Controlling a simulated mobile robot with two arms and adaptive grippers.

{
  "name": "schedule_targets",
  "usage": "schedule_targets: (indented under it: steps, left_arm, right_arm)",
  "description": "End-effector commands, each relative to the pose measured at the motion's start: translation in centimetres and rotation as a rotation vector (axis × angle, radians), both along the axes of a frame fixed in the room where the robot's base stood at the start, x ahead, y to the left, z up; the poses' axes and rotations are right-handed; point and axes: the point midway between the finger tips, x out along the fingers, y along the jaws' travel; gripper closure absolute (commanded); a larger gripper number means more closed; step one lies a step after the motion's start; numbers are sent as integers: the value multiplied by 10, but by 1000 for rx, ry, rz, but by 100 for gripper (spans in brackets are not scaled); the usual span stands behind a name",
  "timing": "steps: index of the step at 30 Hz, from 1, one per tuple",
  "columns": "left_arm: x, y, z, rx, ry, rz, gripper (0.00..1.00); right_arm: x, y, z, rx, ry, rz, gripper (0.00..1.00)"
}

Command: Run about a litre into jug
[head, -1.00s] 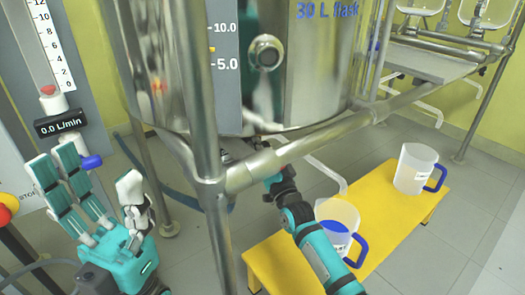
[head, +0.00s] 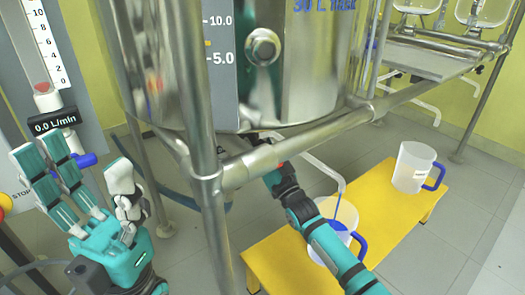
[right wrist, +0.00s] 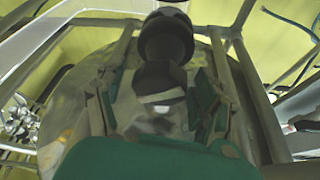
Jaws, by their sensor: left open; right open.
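The steel tank (head: 305,70), with a level scale, stands in a pipe frame. A white spout (head: 322,170) points down over the near jug (head: 338,212), which has a blue handle and blue liquid inside. A thin blue streak runs from the spout tip into this jug. My right arm reaches under the tank; its gripper is hidden behind the frame rail in the head view. In the right wrist view my right gripper (right wrist: 155,92) is open around a dark valve-like fitting (right wrist: 164,75). My left gripper (head: 82,170) is open and empty, in front of the flow meter.
A second jug (head: 411,168), seemingly empty, stands further back on the yellow bench (head: 375,200). The flow meter (head: 54,122) reads 0.0 L/min, with a blue knob beneath. Frame rails (head: 285,155) cross close to my right arm.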

Motion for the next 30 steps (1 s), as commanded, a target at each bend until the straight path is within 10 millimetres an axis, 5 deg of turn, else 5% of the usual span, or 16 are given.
schedule_targets:
  steps: [18, 30]
  left_arm:
    - [0, 0, 0, 0, 0, 0, 29]
    - [0, 0, 0, 0, 0, 0, 29]
  right_arm:
    - [-83, -49, -40, -2, 2, -1, 29]
    - [-96, -56, -45, -1, 1, -1, 29]
